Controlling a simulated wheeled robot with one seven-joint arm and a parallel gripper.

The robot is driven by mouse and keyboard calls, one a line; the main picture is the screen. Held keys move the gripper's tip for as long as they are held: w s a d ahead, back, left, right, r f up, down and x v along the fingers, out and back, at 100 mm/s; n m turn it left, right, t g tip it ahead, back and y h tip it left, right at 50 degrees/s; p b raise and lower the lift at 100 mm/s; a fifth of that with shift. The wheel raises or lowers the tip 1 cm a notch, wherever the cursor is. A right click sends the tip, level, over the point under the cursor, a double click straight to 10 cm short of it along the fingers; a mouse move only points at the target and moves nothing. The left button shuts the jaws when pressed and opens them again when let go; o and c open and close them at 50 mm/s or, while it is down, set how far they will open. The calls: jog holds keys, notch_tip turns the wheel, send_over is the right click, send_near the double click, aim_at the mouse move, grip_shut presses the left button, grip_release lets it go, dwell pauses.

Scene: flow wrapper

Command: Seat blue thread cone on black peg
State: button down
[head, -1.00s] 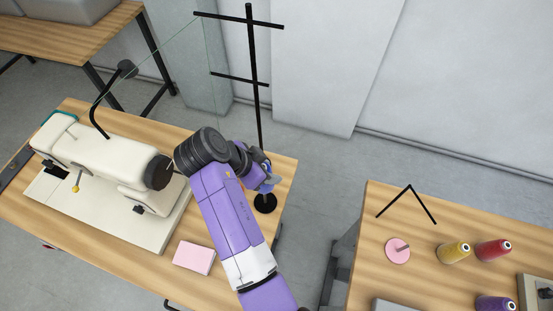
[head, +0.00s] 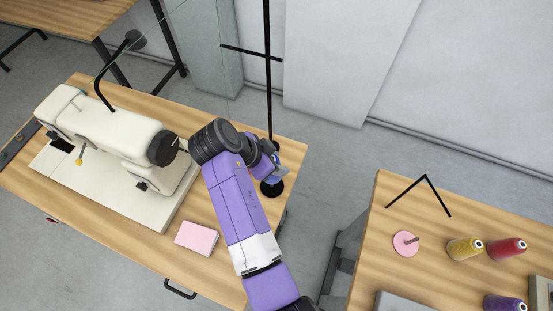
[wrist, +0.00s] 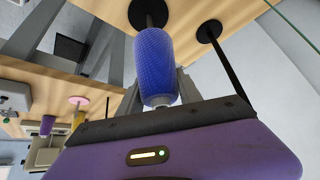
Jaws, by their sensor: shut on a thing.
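The blue thread cone (wrist: 157,65) sits between my gripper's two fingers (wrist: 158,92) in the wrist view, and the gripper is shut on it. Its far end points at a round black base with a short dark peg (wrist: 149,14), lined up with it. I cannot tell whether the peg has entered the cone. In the head view my gripper (head: 270,168) is over the right end of the sewing table, just above a black base (head: 272,189); my arm hides most of the cone.
A tall black thread stand (head: 267,80) rises beside the gripper; its foot (wrist: 209,31) shows in the wrist view. A cream sewing machine (head: 115,135) stands left, with a pink pad (head: 197,238) in front. The right table holds a pink disc with a pin (head: 405,243) and several cones (head: 465,248).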

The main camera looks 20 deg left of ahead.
jog(key=shift+f+b, duration=2.55)
jog(key=shift+f, duration=0.85)
jog(key=c, duration=0.7)
grip_release()
jog(key=b+v, duration=0.1)
jog(key=v, duration=0.6)
jog(key=shift+s+a+r, duration=0.15)
jog(key=shift+s+r, duration=0.05)
jog(key=shift+r, duration=0.15)
